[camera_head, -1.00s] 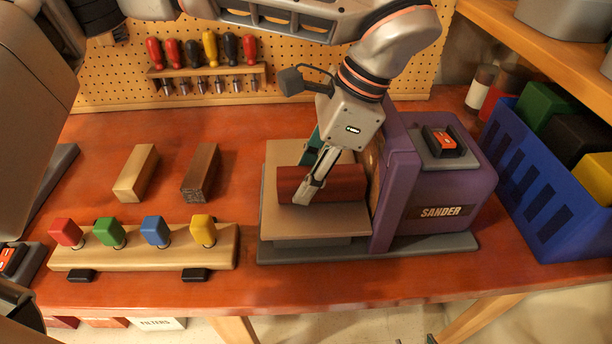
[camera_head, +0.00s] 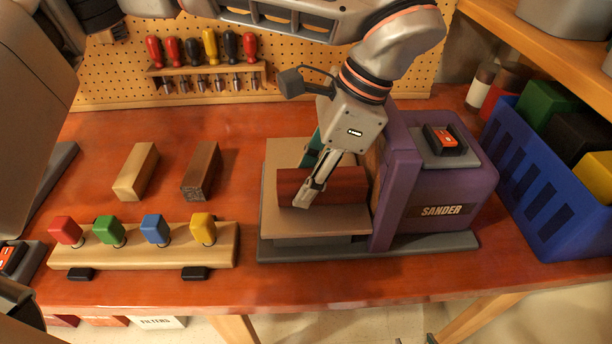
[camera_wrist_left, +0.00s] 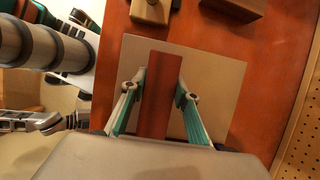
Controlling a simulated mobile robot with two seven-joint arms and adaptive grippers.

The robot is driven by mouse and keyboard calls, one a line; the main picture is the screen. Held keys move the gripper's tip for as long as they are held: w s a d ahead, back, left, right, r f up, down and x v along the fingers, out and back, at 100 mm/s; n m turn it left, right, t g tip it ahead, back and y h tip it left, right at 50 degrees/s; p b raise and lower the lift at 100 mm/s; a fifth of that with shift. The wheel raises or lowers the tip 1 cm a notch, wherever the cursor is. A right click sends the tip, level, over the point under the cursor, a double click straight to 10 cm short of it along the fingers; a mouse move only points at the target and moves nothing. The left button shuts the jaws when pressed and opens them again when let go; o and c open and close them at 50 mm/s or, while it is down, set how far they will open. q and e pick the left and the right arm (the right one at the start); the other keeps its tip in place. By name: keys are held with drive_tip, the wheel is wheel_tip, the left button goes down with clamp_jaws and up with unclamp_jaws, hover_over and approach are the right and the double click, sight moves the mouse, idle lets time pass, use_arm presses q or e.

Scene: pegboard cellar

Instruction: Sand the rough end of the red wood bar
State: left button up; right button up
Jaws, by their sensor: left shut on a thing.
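The red wood bar (camera_head: 348,187) lies flat on the tan table (camera_head: 345,222) of the purple sander (camera_head: 435,185). Its right end points toward the sander's housing; the sanding face and any contact there are hidden by the arm and housing. My left gripper (camera_head: 312,190) is shut on the bar, its fingers on either side. In the left wrist view the bar (camera_wrist_left: 158,95) stands between both green-padded fingers (camera_wrist_left: 160,98). A red switch (camera_head: 444,139) sits on top of the sander. My right gripper is not clearly seen.
A pale wood block (camera_head: 136,173) and a brown block (camera_head: 201,172) lie to the left. In front of them is a rack (camera_head: 140,248) with coloured knobs. A blue crate (camera_head: 550,190) stands right of the sander. Screwdrivers (camera_head: 210,48) hang on the pegboard behind.

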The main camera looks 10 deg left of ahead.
use_arm(q)
drive_tip(key=shift+s+d, duration=0.1)
drive_tip(key=shift+s, duration=0.05)
drive_tip(key=shift+w+a, duration=0.2)
drive_tip(key=shift+w, duration=0.35)
idle(0.9)
drive_tip(key=shift+s+d, duration=0.2)
drive_tip(key=shift+s, duration=0.35)
idle(0.7)
drive_tip(key=shift+w+a, duration=0.2)
drive_tip(key=shift+w, duration=0.35)
idle(0.9)
